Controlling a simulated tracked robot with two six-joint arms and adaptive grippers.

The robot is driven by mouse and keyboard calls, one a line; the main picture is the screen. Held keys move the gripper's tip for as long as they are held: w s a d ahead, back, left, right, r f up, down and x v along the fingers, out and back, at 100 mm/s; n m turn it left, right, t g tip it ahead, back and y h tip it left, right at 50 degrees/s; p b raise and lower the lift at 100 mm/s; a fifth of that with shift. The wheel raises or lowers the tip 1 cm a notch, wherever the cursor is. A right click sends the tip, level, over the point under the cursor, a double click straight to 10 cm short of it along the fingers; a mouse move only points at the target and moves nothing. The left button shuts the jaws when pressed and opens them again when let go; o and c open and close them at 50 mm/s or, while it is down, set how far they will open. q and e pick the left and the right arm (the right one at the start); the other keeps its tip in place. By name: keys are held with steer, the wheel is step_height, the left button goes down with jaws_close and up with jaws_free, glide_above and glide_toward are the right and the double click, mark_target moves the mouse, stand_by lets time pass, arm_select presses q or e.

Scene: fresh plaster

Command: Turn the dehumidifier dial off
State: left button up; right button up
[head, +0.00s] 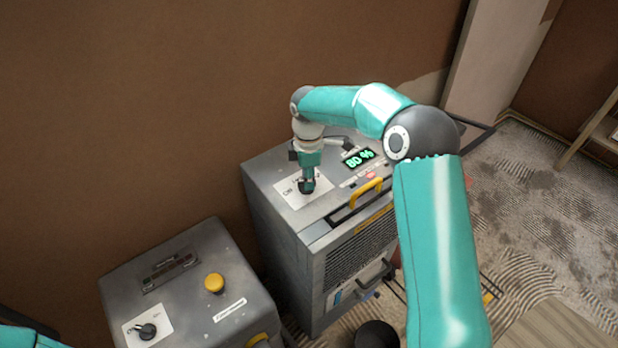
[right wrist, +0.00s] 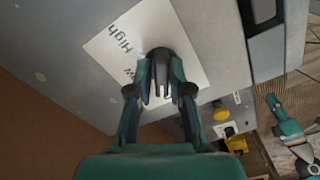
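The dehumidifier (head: 285,235) is a grey cabinet against the brown wall, with a green display (head: 358,158) that appears to read "80 %". Its black dial (right wrist: 160,62) sits on a white label (right wrist: 120,45) lettered "High", with other lettering partly hidden. My right gripper (head: 307,186) points down at the dial from above. In the right wrist view its fingers (right wrist: 161,85) are closed in on both sides of the dial. The dial's pointer is largely hidden. A teal end of my left arm (right wrist: 284,122) shows small in the right wrist view; its finger state is unclear.
A second grey box (head: 185,270) stands at front left with a yellow button (head: 214,283) and its own black knob (head: 147,331). A yellow handle (head: 366,190) rises from the dehumidifier's front top edge. Marked floor (head: 540,220) lies open at right.

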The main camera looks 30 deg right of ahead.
steer(key=o, duration=0.3)
step_height(320, 180, up, 12)
stand_by(0.6)
steer(key=shift+f, duration=0.1)
stand_by(0.4)
